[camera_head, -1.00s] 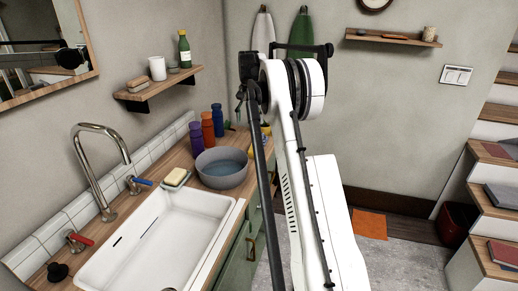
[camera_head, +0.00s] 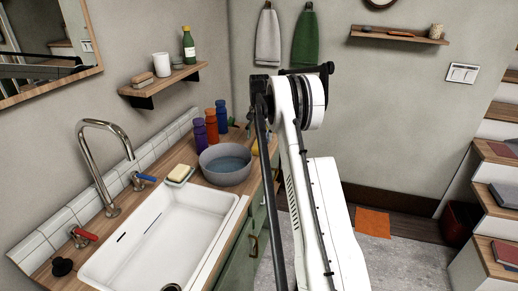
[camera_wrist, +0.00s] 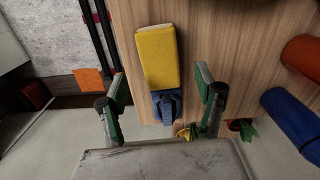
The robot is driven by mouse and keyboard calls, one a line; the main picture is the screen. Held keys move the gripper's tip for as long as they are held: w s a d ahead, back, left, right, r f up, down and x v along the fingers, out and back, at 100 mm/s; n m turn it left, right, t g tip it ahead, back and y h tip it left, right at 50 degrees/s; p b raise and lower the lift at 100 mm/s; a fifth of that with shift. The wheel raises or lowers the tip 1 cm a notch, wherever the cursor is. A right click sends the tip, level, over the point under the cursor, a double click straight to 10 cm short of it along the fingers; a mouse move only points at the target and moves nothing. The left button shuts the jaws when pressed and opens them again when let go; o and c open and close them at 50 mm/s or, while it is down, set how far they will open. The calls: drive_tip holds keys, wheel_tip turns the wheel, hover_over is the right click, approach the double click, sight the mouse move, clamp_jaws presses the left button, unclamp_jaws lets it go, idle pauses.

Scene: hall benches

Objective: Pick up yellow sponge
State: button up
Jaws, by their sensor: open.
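The yellow sponge (camera_wrist: 157,57) lies on the wooden counter in the wrist view, long side pointing toward my gripper. A blue object (camera_wrist: 167,105) sits at its near end; I cannot tell whether they are joined. My gripper (camera_wrist: 162,86) is open and empty, with one green-and-black finger on each side of the line of the sponge. The fingers appear apart from the sponge; the height gap is unclear. In the head view my arm hides most of the gripper and the sponge.
A grey bowl (camera_head: 225,165) and several bottles (camera_head: 211,126) stand on the counter. A white sink (camera_head: 165,235) with a tap and a soap dish (camera_head: 179,174) are nearer. A wall shelf (camera_head: 162,82) is above.

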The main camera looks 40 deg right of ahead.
sight(259, 144)
drive_tip(key=f, duration=0.5)
drive_tip(key=shift+a, duration=0.2)
drive_tip(key=shift+r, duration=0.1)
drive_tip(key=c, duration=1.1)
wheel_tip(259, 144, up, 10)
